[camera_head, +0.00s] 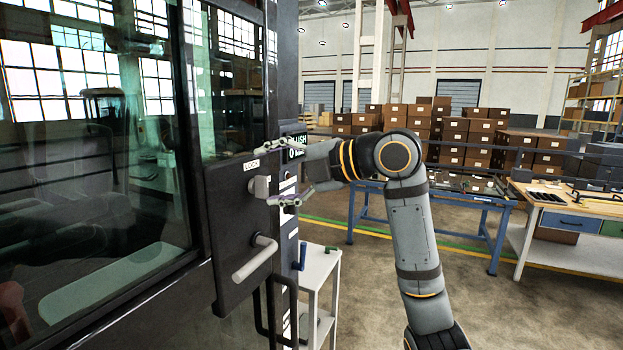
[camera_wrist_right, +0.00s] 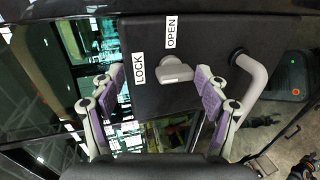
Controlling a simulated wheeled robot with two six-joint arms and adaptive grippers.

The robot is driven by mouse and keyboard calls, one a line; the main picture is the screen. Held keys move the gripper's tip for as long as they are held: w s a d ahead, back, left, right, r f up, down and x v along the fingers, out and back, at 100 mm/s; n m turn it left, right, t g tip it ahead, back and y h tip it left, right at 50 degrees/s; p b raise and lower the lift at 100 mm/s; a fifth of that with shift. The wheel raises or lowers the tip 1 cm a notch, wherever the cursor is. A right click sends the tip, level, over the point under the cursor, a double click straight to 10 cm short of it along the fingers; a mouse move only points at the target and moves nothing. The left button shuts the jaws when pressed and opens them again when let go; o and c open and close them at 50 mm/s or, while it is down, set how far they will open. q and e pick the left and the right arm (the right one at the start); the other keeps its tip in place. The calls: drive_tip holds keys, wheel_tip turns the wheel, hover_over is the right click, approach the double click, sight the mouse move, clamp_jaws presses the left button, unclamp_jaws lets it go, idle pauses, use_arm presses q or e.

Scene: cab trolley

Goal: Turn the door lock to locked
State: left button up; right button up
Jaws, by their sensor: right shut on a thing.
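The door lock knob (camera_head: 262,187) is a small grey turn-piece on the dark door panel, below a white LOCK label (camera_head: 251,164). In the right wrist view the knob (camera_wrist_right: 175,70) lies between the fingertips, with LOCK (camera_wrist_right: 139,69) to its left and OPEN (camera_wrist_right: 171,32) above it. Its narrow top faces the OPEN side. My right gripper (camera_head: 272,172) has one finger above and one below the knob and is shut on it. In the wrist view the purple pads (camera_wrist_right: 210,97) stand on both sides, with a gap seen at the left. My left gripper is not in view.
A grey door handle (camera_head: 256,258) sticks out below the knob. The glass door (camera_head: 95,170) fills the left. A white trolley (camera_head: 318,275) stands below my forearm. A blue-framed table (camera_head: 470,200) and stacked cartons (camera_head: 475,135) are behind at right. The floor at right is open.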

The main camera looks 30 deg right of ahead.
use_arm(q)
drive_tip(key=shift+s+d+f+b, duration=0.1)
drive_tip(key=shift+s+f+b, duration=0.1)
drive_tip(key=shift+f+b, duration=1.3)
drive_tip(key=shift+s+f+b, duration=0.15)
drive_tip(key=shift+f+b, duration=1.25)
drive_tip(key=shift+b, duration=0.05)
use_arm(e)
drive_tip(key=s+f+v, duration=0.1)
drive_tip(key=v, duration=1)
drive_tip(key=shift+s+f, duration=0.2)
drive_tip(key=shift+f, duration=0.1)
